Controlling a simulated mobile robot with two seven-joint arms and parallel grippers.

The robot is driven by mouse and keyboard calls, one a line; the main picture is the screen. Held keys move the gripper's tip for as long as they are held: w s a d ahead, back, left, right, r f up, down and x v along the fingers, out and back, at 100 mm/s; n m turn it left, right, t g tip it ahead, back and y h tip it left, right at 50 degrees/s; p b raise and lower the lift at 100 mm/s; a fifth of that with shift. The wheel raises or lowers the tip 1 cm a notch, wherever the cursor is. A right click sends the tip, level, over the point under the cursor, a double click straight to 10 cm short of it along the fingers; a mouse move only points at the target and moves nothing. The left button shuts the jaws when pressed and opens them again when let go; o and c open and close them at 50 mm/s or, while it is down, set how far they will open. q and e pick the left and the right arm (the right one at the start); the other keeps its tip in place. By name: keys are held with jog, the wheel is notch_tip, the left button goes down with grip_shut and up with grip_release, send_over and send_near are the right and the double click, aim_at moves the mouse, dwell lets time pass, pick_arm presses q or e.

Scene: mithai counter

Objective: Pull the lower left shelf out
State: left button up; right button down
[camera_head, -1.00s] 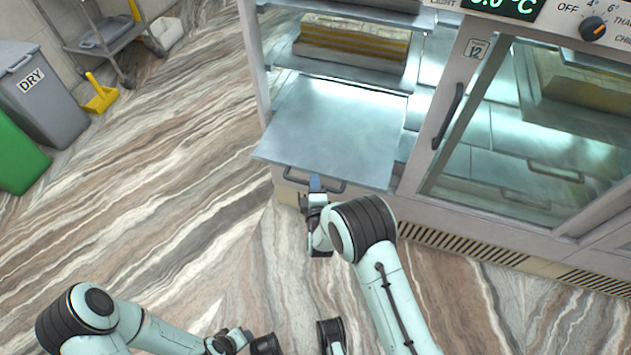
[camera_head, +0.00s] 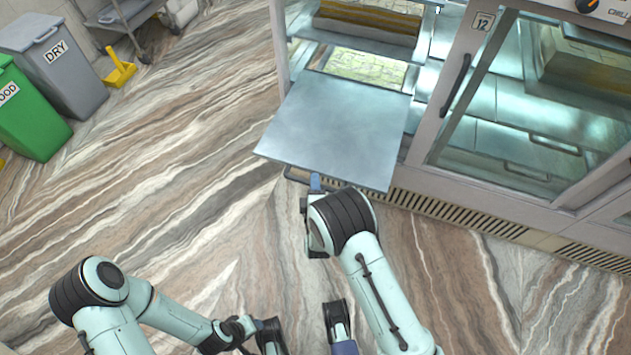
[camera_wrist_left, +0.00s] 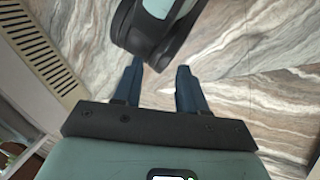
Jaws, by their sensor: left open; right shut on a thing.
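The lower left shelf (camera_head: 335,130) is a flat bare metal sheet. It juts out of the left bay of the cabinet (camera_head: 425,140), over the floor. Its bar handle (camera_head: 293,178) hangs under the front edge. My right gripper (camera_head: 315,184) is shut on the handle; its fingertips are partly hidden by the wrist and the shelf edge. My left gripper shows in the left wrist view (camera_wrist_left: 158,69), open and empty above the floor, with a dark arm joint close ahead of its fingers.
A shelf with a yellow layered block (camera_head: 368,25) sits above, inside the cabinet. The right bay has a closed glass door with a dark handle (camera_head: 456,86). Grey bin (camera_head: 55,70) and green bin (camera_head: 30,115) stand far left. The floor between is clear.

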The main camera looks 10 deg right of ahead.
jog(key=c, duration=1.1)
grip_release()
pick_arm(q)
jog(key=shift+g, duration=0.6)
jog(key=s+r, duration=0.1)
jog(key=s+d+p, duration=0.1)
jog(key=s+r+p, duration=0.1)
jog(key=shift+s+d+r, duration=0.1)
jog(key=shift+d+r, duration=0.15)
jog(key=shift+r, duration=0.05)
pick_arm(e)
jog(key=v, duration=1.3)
jog(key=shift+s, duration=0.25)
